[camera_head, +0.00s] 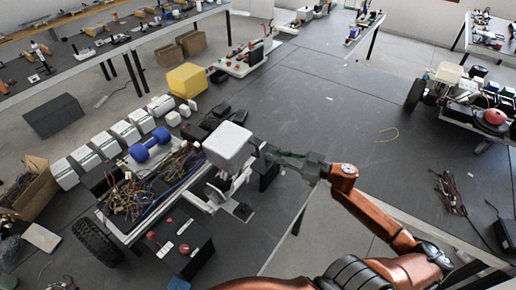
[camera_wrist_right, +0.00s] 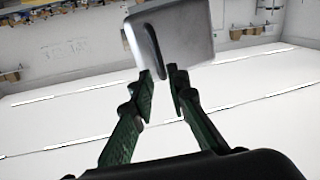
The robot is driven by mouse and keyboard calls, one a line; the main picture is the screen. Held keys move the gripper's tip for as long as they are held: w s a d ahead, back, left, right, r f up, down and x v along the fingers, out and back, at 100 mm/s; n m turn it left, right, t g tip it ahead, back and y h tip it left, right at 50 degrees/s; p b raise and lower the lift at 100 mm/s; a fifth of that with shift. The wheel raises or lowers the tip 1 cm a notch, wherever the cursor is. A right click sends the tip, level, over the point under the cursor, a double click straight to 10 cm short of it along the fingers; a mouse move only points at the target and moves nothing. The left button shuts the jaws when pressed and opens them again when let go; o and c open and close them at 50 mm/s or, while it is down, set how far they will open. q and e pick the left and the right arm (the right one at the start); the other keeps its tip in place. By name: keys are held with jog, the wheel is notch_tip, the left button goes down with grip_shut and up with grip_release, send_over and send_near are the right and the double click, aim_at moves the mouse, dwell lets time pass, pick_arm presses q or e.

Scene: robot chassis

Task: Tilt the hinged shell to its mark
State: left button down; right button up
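The pale, box-shaped shell (camera_head: 228,147) sits raised over the right end of the wired chassis (camera_head: 122,232). Its hinge and mark cannot be made out. My right gripper (camera_head: 266,153) is close to the shell's right side. In the right wrist view, the shell (camera_wrist_right: 190,32) is just beyond the fingertips, with a dark upright strip (camera_wrist_right: 150,50) on its face. The two green fingers of my right gripper (camera_wrist_right: 162,76) are apart, with the strip's lower end in line with the gap. Contact cannot be judged. My left gripper is not in view.
A blue dumbbell-shaped part (camera_head: 150,145) and loose wires lie left of the shell. A dark box with red knobs (camera_head: 172,243) stands in front. White boxes (camera_head: 103,143) line the far left. The dark tabletop (camera_head: 335,110) behind and right of the shell is mostly clear.

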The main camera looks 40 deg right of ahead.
aim_at(257, 157)
jog(key=shift+p+x, duration=0.75)
jog(key=shift+x, duration=2.75)
jog(key=shift+c, duration=0.2)
grip_shut()
